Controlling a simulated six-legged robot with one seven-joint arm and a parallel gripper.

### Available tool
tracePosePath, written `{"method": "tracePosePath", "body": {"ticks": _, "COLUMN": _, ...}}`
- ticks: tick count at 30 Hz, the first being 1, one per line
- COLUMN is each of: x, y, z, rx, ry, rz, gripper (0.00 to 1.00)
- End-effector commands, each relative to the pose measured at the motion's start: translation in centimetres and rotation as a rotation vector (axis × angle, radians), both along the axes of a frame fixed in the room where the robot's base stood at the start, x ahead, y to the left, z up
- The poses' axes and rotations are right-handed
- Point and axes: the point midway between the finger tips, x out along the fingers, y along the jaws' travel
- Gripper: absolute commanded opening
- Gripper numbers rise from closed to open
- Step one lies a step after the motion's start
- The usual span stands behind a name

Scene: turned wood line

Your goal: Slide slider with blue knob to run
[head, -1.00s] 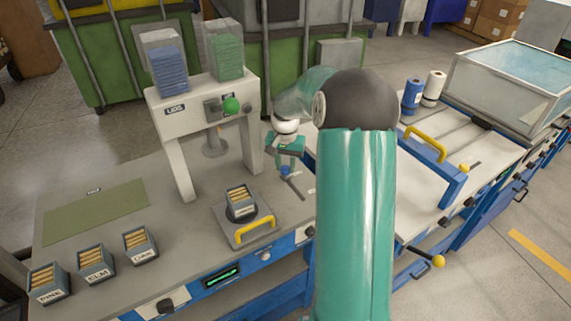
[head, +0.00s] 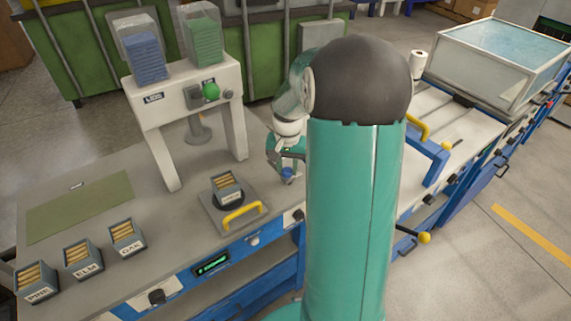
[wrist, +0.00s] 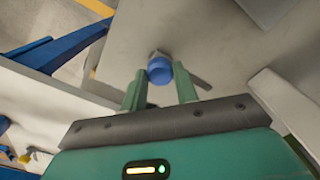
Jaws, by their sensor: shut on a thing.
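The slider's blue knob (head: 287,174) stands on the grey bench top, right of the press frame, near the bench's front edge. My gripper (head: 287,168) points down at it and is shut on it. In the wrist view the blue knob (wrist: 159,70) sits between the two green fingertips of my gripper (wrist: 160,76). A dark slot (wrist: 202,83) runs from beside the knob toward the right in that view. In the head view my gripper and arm hide the slot. No run mark can be read.
A white press frame (head: 170,110) with a green button (head: 211,91) stands left of my arm. A plate with a yellow handle (head: 242,214) and a small box (head: 227,189) lie in front. Boxes marked PINE, ELM (head: 83,260) and OAK stand front left.

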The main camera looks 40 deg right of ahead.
Motion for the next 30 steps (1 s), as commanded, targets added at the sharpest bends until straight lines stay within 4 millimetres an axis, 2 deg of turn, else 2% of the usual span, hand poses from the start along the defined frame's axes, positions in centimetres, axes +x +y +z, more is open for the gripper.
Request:
{"method": "tracePosePath", "body": {"ticks": 1, "x": -0.5, "y": -0.1, "z": -0.1, "rx": 0.003, "ry": 0.013, "rz": -0.003, "gripper": 0.36}}
{"method": "tracePosePath", "body": {"ticks": 3, "x": -0.5, "y": -0.1, "z": -0.1, "rx": 0.002, "ry": 0.013, "rz": -0.003, "gripper": 0.49}}
{"method": "tracePosePath", "body": {"ticks": 4, "x": -0.4, "y": -0.1, "z": -0.1, "rx": 0.003, "ry": 0.012, "rz": -0.003, "gripper": 0.52}}
{"method": "tracePosePath", "body": {"ticks": 12, "x": -0.3, "y": -0.1, "z": 0.0, "rx": 0.002, "ry": 0.008, "rz": -0.002, "gripper": 0.52}}
{"method": "tracePosePath", "body": {"ticks": 16, "x": -0.2, "y": -0.1, "z": 0.9, "rx": 0.000, "ry": 0.006, "rz": -0.001, "gripper": 0.52}}
{"method": "tracePosePath", "body": {"ticks": 20, "x": -0.2, "y": -0.1, "z": 2.9, "rx": -0.001, "ry": 0.004, "rz": -0.001, "gripper": 0.52}}
{"method": "tracePosePath", "body": {"ticks": 30, "x": -0.1, "y": -0.1, "z": 10.4, "rx": 0.000, "ry": 0.006, "rz": -0.001, "gripper": 0.52}}
